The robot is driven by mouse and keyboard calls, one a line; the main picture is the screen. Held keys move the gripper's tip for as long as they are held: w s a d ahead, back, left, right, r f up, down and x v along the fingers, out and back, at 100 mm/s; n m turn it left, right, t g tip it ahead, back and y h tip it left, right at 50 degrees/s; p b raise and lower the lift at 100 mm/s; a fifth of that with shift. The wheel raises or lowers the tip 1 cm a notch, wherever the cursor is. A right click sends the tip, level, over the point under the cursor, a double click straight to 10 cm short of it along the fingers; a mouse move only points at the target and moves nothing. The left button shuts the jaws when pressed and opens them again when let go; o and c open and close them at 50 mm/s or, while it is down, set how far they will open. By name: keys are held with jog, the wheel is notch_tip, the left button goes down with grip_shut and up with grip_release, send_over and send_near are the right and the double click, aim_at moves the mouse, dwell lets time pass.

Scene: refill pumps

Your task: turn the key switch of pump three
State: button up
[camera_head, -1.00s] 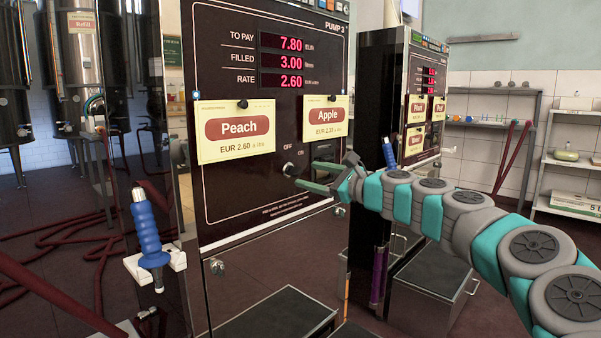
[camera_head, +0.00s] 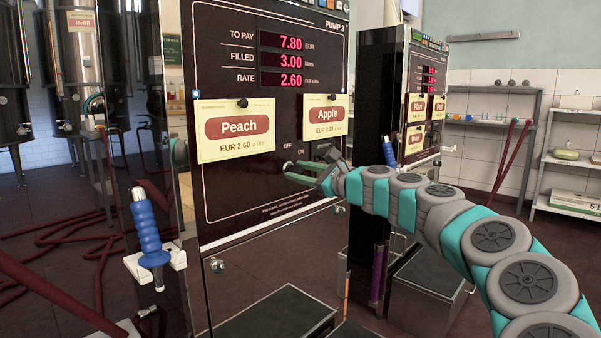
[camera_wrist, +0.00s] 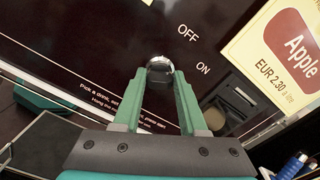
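Pump three's dark front panel (camera_head: 262,190) stands upright left of centre in the head view. Its small round metal key switch (camera_head: 288,166) is low on the panel, by the OFF and ON labels. In the wrist view the switch (camera_wrist: 160,68) is a shiny knob between the tips of my two green fingers. My gripper (camera_head: 303,167) is at the panel, with its fingertips on either side of the switch. The knob fills the gap between the tips; I cannot tell whether they press on it. Which label the switch points to is unclear.
Peach (camera_head: 236,131) and Apple (camera_head: 326,116) cards hang above the switch, Apple close by. A blue nozzle (camera_head: 147,235) sits at the pump's left side. A second pump (camera_head: 424,95) stands behind my arm. A step-like box (camera_head: 275,318) is at the pump's foot.

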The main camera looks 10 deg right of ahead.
grip_shut()
jog(key=shift+f+n+b, duration=0.1)
jog(key=shift+n+b, duration=0.2)
jog(key=shift+n, duration=0.1)
jog(key=shift+f+n+b, duration=0.15)
jog(key=shift+n+b, duration=3.95)
jog(key=shift+n, duration=1.4)
